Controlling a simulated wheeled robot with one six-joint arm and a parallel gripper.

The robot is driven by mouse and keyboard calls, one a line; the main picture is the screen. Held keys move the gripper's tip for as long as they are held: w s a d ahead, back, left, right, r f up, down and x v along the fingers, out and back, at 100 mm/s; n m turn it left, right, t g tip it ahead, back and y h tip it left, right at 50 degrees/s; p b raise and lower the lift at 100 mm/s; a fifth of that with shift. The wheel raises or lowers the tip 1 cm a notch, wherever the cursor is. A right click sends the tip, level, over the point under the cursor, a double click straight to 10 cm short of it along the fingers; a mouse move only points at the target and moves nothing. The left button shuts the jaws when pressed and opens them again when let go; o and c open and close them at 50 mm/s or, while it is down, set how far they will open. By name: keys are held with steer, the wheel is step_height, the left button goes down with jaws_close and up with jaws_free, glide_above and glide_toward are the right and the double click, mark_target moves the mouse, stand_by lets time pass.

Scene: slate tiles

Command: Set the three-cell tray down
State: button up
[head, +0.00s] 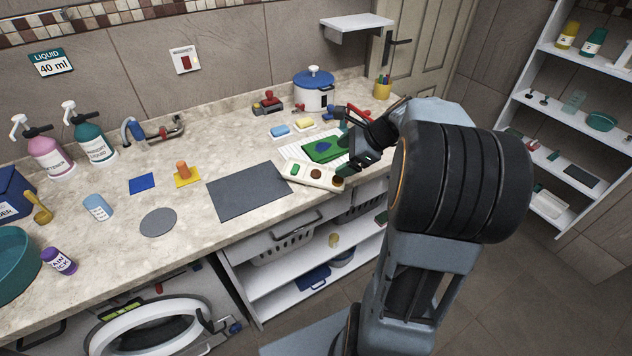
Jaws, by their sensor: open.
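The cream three-cell tray (308,178) is near the counter's front edge, just right of the dark grey mat (249,191). I cannot tell whether the tray's underside rests fully on the counter.
A white pot (314,92) stands farther back. An orange-knobbed yellow block (186,174) and a grey disc (158,222) lie left of the mat. Open shelves sit below the counter.

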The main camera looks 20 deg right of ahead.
mark_target(313, 172)
steer(key=w+f, duration=0.1)
steer(key=f, duration=0.1)
steer(key=w+f+m, duration=0.1)
steer(key=w, duration=0.1)
steer(key=w+a+f+m, duration=0.1)
steer(key=f, duration=0.1)
steer(key=shift+w+f+t, duration=0.3)
steer(key=shift+f+t, duration=0.05)
steer(key=shift+t, duration=0.05)
steer(key=shift+x, duration=3.35)
steer(key=shift+d+f, duration=0.1)
steer(key=c, duration=0.7)
steer(key=shift+r, duration=0.2)
